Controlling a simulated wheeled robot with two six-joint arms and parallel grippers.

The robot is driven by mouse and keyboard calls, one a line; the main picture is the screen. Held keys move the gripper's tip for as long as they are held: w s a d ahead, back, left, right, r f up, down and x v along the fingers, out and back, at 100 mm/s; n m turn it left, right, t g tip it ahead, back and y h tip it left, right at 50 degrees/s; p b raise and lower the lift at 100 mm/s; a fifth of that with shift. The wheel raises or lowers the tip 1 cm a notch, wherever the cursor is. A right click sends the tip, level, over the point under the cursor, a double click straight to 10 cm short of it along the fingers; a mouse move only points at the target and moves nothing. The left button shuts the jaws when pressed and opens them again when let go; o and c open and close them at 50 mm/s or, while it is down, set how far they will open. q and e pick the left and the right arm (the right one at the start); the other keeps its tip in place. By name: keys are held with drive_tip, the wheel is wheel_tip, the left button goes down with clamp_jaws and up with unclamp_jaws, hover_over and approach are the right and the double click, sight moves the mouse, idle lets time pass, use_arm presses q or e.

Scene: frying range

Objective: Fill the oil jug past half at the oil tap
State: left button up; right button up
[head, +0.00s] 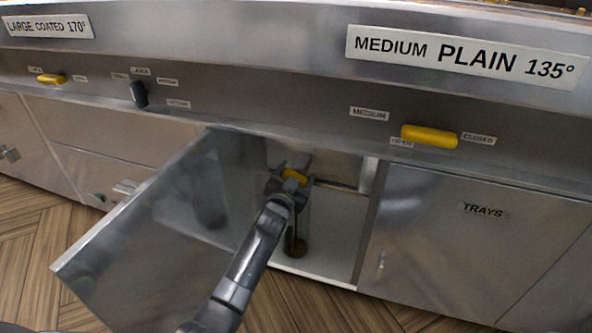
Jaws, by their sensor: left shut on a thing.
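My left gripper (291,183) reaches into an open cabinet under the range and is shut on a yellow handle (294,176). The handle looks like a tap lever, but the gripper covers much of it. A dark upright part with a brownish round end (297,247) shows below the gripper, partly behind my arm; I cannot tell whether it is a pipe or something else. I cannot make out an oil jug. My right gripper is not in view.
The cabinet door (150,235) stands open to the left of my arm. A closed door marked TRAYS (470,250) is on the right. Yellow levers (430,135) and a dark knob (139,94) sit on the front panel above. The wooden floor (30,235) is clear.

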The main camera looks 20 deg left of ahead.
use_arm(q)
drive_tip(key=shift+m+p, duration=0.35)
drive_tip(key=shift+m, duration=0.85)
drive_tip(key=o, duration=1)
